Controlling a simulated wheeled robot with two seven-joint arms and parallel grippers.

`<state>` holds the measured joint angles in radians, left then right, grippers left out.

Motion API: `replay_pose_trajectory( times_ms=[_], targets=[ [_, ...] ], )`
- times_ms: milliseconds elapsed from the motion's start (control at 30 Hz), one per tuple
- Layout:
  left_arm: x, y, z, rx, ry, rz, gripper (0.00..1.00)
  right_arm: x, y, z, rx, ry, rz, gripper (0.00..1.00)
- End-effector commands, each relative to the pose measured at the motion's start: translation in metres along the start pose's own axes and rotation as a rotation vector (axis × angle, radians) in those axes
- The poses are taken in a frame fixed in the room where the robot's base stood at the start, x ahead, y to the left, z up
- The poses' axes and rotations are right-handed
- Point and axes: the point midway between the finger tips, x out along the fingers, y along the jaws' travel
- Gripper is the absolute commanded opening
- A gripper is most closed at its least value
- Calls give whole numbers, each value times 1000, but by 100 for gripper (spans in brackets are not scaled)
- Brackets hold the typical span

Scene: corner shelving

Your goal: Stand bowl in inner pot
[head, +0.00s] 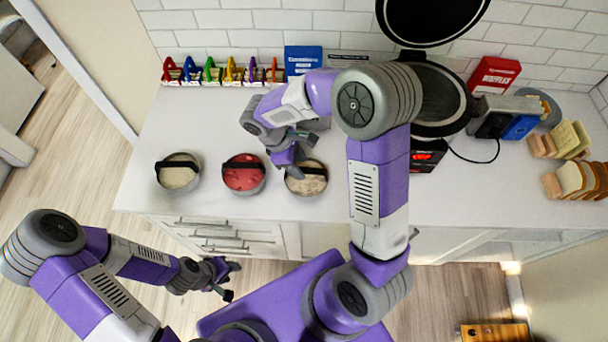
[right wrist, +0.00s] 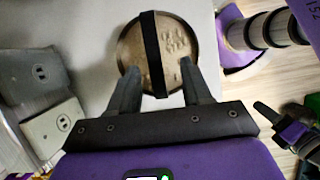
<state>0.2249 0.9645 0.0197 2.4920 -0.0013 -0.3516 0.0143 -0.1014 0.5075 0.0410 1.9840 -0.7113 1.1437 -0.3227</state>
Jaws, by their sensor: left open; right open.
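Three round bowls with a dark bar across the top stand in a row on the counter: a cream one (head: 177,176), a red one (head: 244,179) and a brown one (head: 312,183). My right gripper (head: 297,158) is open and empty just over the brown bowl; its fingers straddle the bar's near end in the right wrist view, where the bowl (right wrist: 180,42) lies beyond the fingertips (right wrist: 160,78). A cooker with its black lid (head: 430,18) raised shows a dark inner pot (head: 438,95), partly hidden by my right arm. My left gripper (head: 228,279) is open and empty, before the counter.
Several coloured racks (head: 222,73) and a blue box (head: 303,60) line the back wall. A red box (head: 494,73), a toaster (head: 500,115) and bread slices (head: 575,178) stand right of the cooker. The white counter (head: 140,150) is clear left of the bowls.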

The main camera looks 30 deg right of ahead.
Motion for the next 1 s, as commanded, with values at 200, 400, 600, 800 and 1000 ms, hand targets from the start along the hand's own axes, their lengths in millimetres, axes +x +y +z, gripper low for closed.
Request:
replay_pose_trajectory(
  times_ms=[200,400,600,800,1000],
  targets=[
    [-1,0,-1,0,2,0,43,32,4,5,1,-2,-4,49],
    [1,0,-1,0,2,0,43,51,4,4,1,0,-2,49],
    [1,0,-1,0,2,0,43,52,4,4,2,1,-1,49],
    [1,0,-1,0,2,0,43,52,4,4,1,1,-1,23],
    [1,0,-1,0,2,0,43,52,4,4,1,1,-1,0]
  ],
)
